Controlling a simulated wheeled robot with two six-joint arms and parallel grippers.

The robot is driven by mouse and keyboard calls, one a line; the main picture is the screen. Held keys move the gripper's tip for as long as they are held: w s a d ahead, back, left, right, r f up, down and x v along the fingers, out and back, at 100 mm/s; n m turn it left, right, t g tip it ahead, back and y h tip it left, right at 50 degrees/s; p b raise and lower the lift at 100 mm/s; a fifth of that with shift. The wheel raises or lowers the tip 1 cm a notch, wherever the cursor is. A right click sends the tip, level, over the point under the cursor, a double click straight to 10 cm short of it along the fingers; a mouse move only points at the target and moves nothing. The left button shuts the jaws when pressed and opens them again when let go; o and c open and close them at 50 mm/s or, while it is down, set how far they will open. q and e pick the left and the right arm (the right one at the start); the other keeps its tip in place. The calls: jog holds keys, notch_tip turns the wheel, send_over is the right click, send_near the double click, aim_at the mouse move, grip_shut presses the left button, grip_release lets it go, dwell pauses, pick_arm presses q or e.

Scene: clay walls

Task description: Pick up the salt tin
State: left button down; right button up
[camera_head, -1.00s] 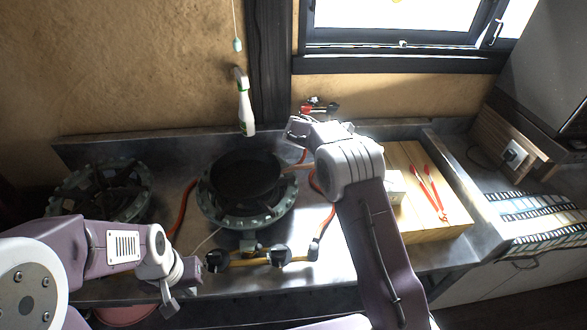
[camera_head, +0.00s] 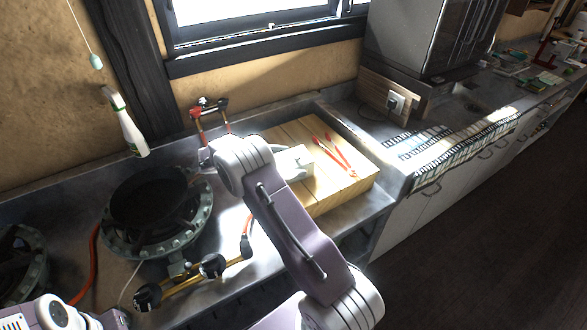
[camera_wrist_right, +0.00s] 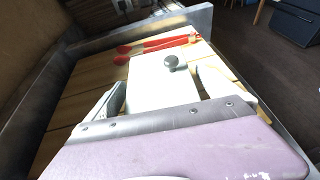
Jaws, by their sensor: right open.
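In the head view the arm hides most of this gripper. Only part of my left arm shows at bottom left.
Red tongs (camera_head: 333,154) lie on the wooden board (camera_head: 325,195) just beyond the tin. A black pan (camera_head: 150,200) sits on the burner at left.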

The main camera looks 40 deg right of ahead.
aim_at(294, 157)
jog(key=shift+x, duration=1.05)
jog(key=c, duration=1.5)
jog(key=shift+w+r, duration=0.1)
jog(key=shift+r, duration=0.1)
jog(key=shift+c, duration=1)
notch_tip(294, 157, up, 4)
jog(key=shift+p, duration=0.3)
jog(key=shift+c, duration=0.9)
jog(key=s+d+r, duration=0.6)
jog(key=s+d, duration=0.1)
jog(key=d, duration=0.2)
jog(key=shift+r, duration=0.25)
